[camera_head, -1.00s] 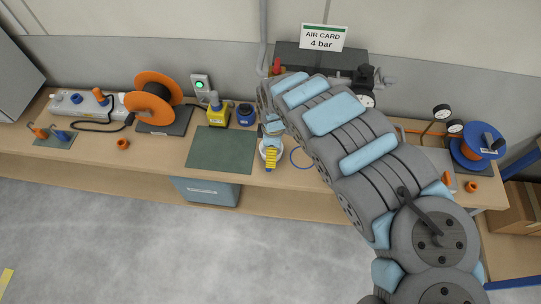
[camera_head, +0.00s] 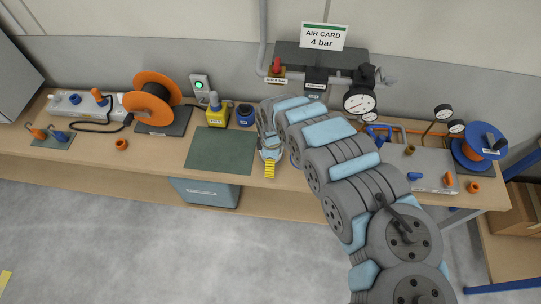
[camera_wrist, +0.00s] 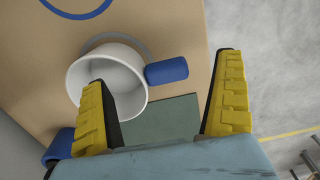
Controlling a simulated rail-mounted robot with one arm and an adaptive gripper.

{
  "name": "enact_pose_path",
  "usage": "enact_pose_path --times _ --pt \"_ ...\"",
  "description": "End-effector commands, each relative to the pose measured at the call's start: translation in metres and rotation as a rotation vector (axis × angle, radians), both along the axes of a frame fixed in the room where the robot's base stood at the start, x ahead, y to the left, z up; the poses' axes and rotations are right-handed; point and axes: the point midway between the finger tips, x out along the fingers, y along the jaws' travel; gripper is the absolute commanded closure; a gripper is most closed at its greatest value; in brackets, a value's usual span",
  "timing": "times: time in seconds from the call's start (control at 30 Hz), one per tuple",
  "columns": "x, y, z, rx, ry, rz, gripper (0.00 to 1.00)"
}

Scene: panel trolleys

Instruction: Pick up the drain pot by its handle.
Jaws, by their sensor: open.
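The drain pot (camera_wrist: 108,80) is a white round pot with a short blue handle (camera_wrist: 167,71). In the wrist view it sits on the wooden bench at upper left, its handle pointing right. My gripper (camera_wrist: 162,70) is open, with yellow ridged fingers. The left finger overlaps the pot's lower part in the picture, and the handle shows between the two fingertips. I see no contact with the handle. In the head view my gripper (camera_head: 269,168) is over the bench's front edge, and my arm and gripper hide most or all of the pot.
A dark green mat (camera_head: 221,150) lies left of my gripper. A blue cup (camera_head: 245,114) and a yellow device (camera_head: 216,113) stand behind. A blue ring (camera_wrist: 75,5) lies beyond the pot. A gauge (camera_head: 359,101) on the air line stands behind my arm.

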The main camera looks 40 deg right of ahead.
Motion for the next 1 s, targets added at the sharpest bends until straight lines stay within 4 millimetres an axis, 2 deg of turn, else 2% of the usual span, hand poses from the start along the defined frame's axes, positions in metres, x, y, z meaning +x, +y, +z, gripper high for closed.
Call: enact_pose_path --times 0.4,0.83,0.87,1.0 --pt "0.004 0.002 -0.032 0.004 0.002 -0.002 0.02" --pt "0.004 0.000 -0.037 0.000 0.001 -0.001 0.02" --pt "0.004 0.000 -0.037 0.000 0.001 -0.001 0.08" --pt "0.004 0.000 -0.037 0.000 0.001 -0.001 0.48"
